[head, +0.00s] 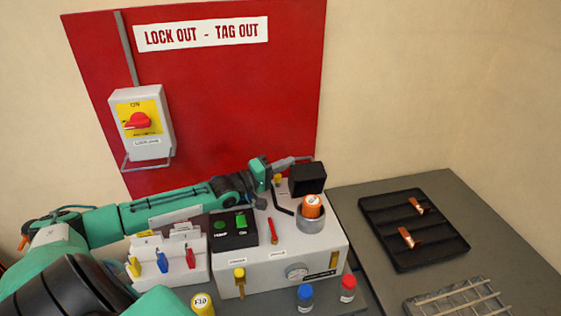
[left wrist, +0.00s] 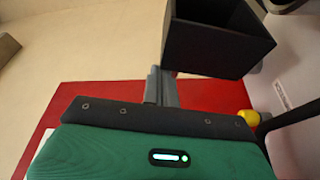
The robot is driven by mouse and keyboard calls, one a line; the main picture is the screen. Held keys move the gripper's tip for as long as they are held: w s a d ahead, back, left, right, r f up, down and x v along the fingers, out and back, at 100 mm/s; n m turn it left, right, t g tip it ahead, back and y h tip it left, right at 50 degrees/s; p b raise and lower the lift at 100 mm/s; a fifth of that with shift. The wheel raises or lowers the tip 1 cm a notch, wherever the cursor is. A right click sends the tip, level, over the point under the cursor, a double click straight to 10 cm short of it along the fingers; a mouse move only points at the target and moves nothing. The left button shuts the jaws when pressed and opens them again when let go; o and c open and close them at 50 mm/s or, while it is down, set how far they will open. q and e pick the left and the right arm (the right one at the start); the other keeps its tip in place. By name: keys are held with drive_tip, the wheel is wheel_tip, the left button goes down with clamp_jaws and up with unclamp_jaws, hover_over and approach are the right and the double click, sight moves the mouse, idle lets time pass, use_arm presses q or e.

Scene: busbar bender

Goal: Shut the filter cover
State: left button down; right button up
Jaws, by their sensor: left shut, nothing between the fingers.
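A black hollow box, which looks like the filter cover (head: 308,179), stands raised and open at the back of the grey machine (head: 325,245). Below it, an orange filter (head: 312,205) sits upright in a round grey cup (head: 312,225), uncovered. My left gripper (head: 295,161) reaches in from the left behind the machine, its grey fingers close to the cover's upper back side. In the left wrist view the shut fingers (left wrist: 160,86) are beside the cover's lower left edge (left wrist: 215,38); I cannot tell whether they touch it. My right gripper is not in view.
A bent black rod (head: 283,207) and a yellow knob (left wrist: 250,117) are near the cover. Red, green and yellow controls stand on the machine. Blue-capped (head: 305,297) and red-capped (head: 347,288) bottles stand in front. A black tray (head: 385,235) with copper pieces lies right.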

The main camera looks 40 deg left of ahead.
use_arm(q)
drive_tip(key=s+d+f+m+t+h, duration=0.1)
drive_tip(key=s+d+m+h, duration=0.1)
drive_tip(key=s+d+m, duration=0.4)
drive_tip(key=shift+s+d+f+m+h+b, duration=0.25)
drive_tip(key=shift+d+m, duration=0.5)
drive_tip(key=shift+m, duration=0.45)
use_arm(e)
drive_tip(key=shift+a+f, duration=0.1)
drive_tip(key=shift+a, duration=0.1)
use_arm(q)
drive_tip(key=shift+f, duration=0.1)
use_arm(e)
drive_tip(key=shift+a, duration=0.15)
